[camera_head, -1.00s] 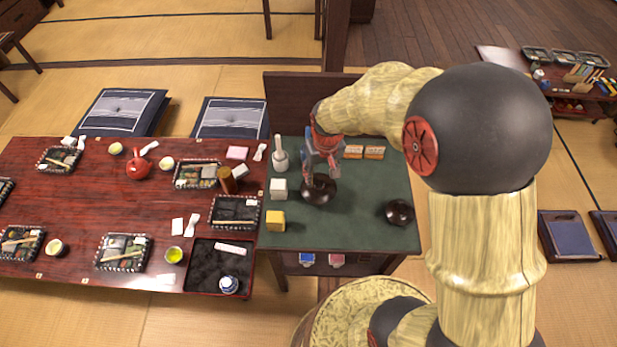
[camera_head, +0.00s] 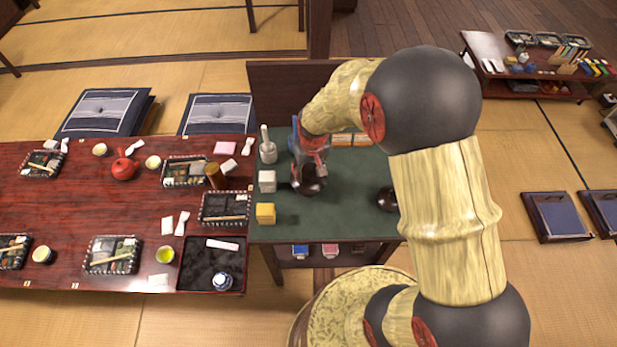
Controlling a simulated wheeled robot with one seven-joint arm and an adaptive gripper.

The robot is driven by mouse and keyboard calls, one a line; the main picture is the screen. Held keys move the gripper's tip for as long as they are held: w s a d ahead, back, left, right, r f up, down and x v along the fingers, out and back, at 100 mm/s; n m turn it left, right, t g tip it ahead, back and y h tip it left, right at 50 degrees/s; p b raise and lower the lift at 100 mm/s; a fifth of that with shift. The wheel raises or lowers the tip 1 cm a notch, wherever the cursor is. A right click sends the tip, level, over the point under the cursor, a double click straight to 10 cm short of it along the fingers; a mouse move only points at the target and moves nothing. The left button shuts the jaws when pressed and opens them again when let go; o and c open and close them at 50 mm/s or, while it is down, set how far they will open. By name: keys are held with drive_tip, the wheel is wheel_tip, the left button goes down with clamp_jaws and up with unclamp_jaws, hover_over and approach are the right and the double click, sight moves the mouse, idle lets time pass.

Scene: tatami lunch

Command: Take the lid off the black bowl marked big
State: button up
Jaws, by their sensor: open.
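A dark, glossy round bowl (camera_head: 312,187) stands on the green-topped side table (camera_head: 340,222). A second dark bowl (camera_head: 386,199) stands to its right, partly hidden by my arm. I cannot read a mark on either bowl, and cannot make out the seam between lid and bowl. My gripper (camera_head: 308,178) points down at the left bowl, its fingers open and overlapping the bowl's upper part in this view. Whether they touch it, I cannot tell. The gripper hides part of that bowl.
Wooden tags (camera_head: 350,139) lie at the back. The red lunch table (camera_head: 100,205) with several trays adjoins on the left.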

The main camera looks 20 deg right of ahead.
drive_tip(key=shift+c, duration=1.2)
drive_tip(key=c, duration=0.9)
drive_tip(key=shift+r, duration=0.1)
